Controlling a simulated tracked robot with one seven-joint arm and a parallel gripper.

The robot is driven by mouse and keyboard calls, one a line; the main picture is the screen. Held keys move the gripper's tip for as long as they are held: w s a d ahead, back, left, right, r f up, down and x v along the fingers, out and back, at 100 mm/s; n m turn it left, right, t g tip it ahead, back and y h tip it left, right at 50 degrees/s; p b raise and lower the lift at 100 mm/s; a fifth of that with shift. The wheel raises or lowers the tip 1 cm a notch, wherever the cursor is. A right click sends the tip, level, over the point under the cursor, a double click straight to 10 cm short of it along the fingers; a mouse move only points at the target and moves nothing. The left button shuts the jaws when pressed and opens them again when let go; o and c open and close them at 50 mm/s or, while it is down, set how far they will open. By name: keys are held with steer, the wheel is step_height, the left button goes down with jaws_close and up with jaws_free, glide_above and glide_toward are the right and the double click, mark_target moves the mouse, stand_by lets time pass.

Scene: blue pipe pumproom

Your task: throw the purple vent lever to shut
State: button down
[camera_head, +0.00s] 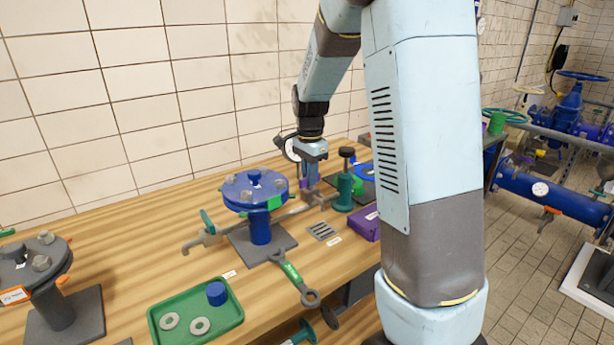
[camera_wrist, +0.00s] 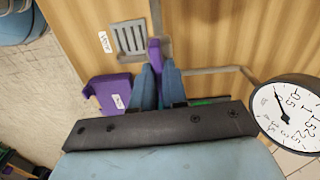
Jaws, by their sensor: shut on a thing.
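The purple vent lever (camera_wrist: 154,50) stands between my gripper's two blue fingers in the wrist view. My gripper (camera_wrist: 158,80) is shut on it. In the head view my gripper (camera_head: 310,180) reaches down near the back of the bench, just right of the blue flanged stand (camera_head: 255,189). Only a small bit of purple shows beside the fingers there. A thin grey pipe (camera_wrist: 210,71) runs by the lever in the wrist view. The lever's lower part is largely hidden by the fingers, and its exact angle is hard to tell.
A grey slotted grate (camera_head: 322,231), a purple box (camera_head: 366,226) and a green bottle-like part (camera_head: 344,193) are close by. A round dial gauge (camera_wrist: 297,113) is right of my gripper in the wrist view. A green tray (camera_head: 160,322) and a wrench (camera_head: 292,274) lie at the front.

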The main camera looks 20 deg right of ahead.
steer(key=shift+s+d+f+m, duration=0.1)
steer(key=shift+s+d+m, duration=0.05)
steer(key=shift+m, duration=0.45)
steer(key=c, duration=1.2)
jaws_free()
steer(key=shift+o, duration=0.2)
steer(key=shift+r, duration=0.6)
step_height(320, 180, up, 13)
steer(key=shift+f, duration=0.2)
